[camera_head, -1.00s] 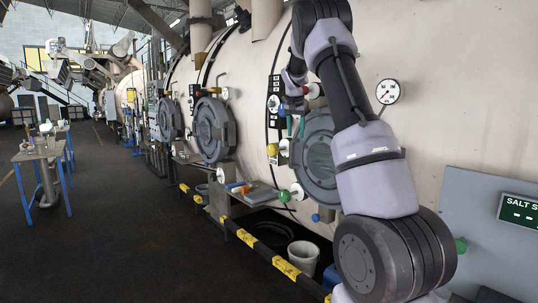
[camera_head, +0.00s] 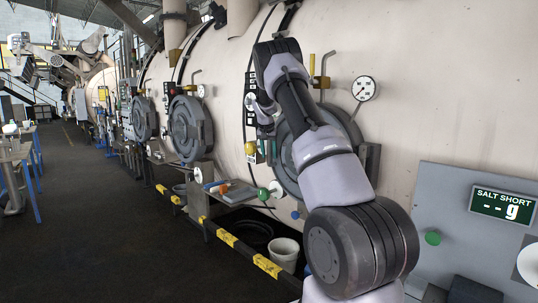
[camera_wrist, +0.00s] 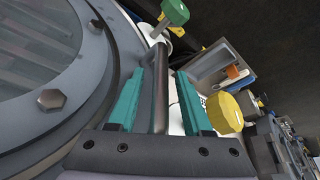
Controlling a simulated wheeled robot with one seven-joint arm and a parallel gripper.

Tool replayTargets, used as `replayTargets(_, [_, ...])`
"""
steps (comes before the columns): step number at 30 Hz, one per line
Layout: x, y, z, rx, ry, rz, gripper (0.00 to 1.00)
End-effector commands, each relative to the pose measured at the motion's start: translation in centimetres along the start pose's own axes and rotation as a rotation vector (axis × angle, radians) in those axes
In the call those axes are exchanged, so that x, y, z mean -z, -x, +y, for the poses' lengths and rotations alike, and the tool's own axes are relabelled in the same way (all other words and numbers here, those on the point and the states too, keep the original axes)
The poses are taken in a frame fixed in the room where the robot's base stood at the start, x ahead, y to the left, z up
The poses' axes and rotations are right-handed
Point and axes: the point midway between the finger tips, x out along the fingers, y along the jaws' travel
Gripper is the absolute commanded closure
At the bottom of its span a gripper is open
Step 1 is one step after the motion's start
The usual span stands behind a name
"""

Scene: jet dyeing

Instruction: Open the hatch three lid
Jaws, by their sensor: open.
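The nearest round grey hatch lid (camera_head: 285,163) is on the side of the big cream vessel, partly hidden behind my arm. I cannot read which number it carries. In the wrist view its rim and glass window (camera_wrist: 40,40) fill the upper left, with a bolt on the rim. My gripper (camera_wrist: 160,88) is open. A dark bar handle (camera_wrist: 160,85) beside the lid's rim runs between its two teal fingers, with gaps on both sides. In the head view my gripper (camera_head: 267,147) is at the lid's left edge, small and partly hidden. The lid looks shut.
Two more round hatches (camera_head: 190,128) (camera_head: 141,118) lie further along. A green knob (camera_wrist: 175,12) and a yellow knob (camera_wrist: 225,112) are close to my fingers. A shelf tray (camera_head: 238,193), white bucket (camera_head: 282,252) and striped barrier (camera_head: 228,238) stand below.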

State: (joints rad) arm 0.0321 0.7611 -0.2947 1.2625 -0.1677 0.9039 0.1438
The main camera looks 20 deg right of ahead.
Motion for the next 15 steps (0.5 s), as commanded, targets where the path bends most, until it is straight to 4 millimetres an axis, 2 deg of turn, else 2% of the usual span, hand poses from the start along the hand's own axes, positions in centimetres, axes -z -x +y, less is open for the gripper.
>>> replayTargets(8, [0.00,-0.18,-0.01,0.000,0.000,0.000,0.50])
replayTargets(10, [0.00,-0.17,-0.01,0.000,0.000,0.000,0.70])
replayTargets(12, [-0.01,-0.17,-0.01,0.000,0.000,0.000,0.96])
replayTargets(13, [-0.01,-0.17,-0.01,0.000,0.000,0.000,1.00])
replayTargets(15, [-0.01,-0.16,-0.01,0.000,0.000,0.000,1.00])
